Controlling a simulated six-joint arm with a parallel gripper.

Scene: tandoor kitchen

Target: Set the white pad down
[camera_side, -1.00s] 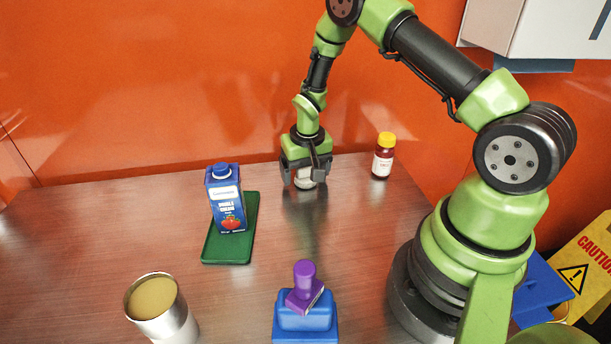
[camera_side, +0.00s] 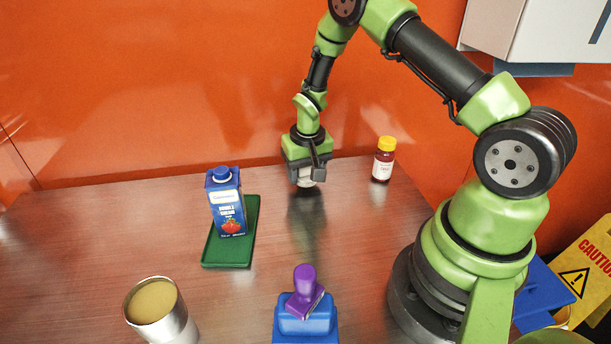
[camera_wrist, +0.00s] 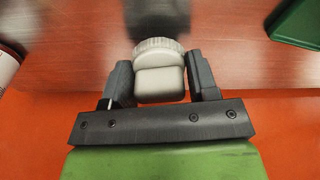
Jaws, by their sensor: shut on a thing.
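The white pad (camera_wrist: 160,82) is a pale block with a ribbed round rim, between my two dark fingers in the wrist view. In the wrist view my gripper (camera_wrist: 160,85) has a finger on each side of the pad. The pad appears at or just above the table; the exact gap cannot be told.
The bottle (camera_side: 383,160) stands to the right. A blue cream carton (camera_side: 227,205) stands on a green tray (camera_side: 213,253) to the left. An open can (camera_side: 163,312) and a purple-handled stamp (camera_side: 304,290) on a blue base (camera_side: 306,327) are in front. The table's middle is clear.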

